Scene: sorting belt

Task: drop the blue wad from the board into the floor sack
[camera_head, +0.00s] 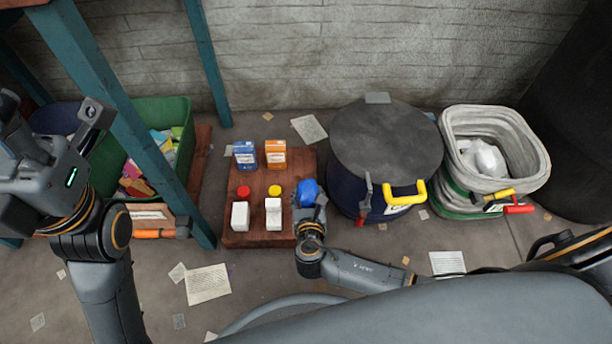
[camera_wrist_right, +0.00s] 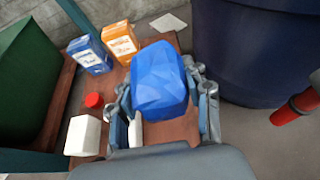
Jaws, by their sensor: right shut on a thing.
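The blue wad (camera_head: 308,188) is a crumpled, faceted lump at the right edge of the brown wooden board (camera_head: 258,222). My right gripper (camera_head: 312,204) is shut on it; in the right wrist view the wad (camera_wrist_right: 160,80) sits between the two fingers (camera_wrist_right: 165,98). I cannot tell whether the wad touches the board. A grey sack with a rolled rim (camera_head: 515,182) stands on the floor at the right, open at the top, with a crumpled white lump inside. My left gripper (camera_head: 88,125) is at the far left, away from the board; its fingers are not clear.
The board also carries a blue carton (camera_head: 245,155), an orange carton (camera_head: 275,153), a red-capped bottle (camera_head: 240,214) and a yellow-capped bottle (camera_head: 273,211). A lidded dark blue bin (camera_head: 345,190) stands between board and sack. A green crate (camera_head: 183,160) and teal table leg (camera_head: 205,60) are left.

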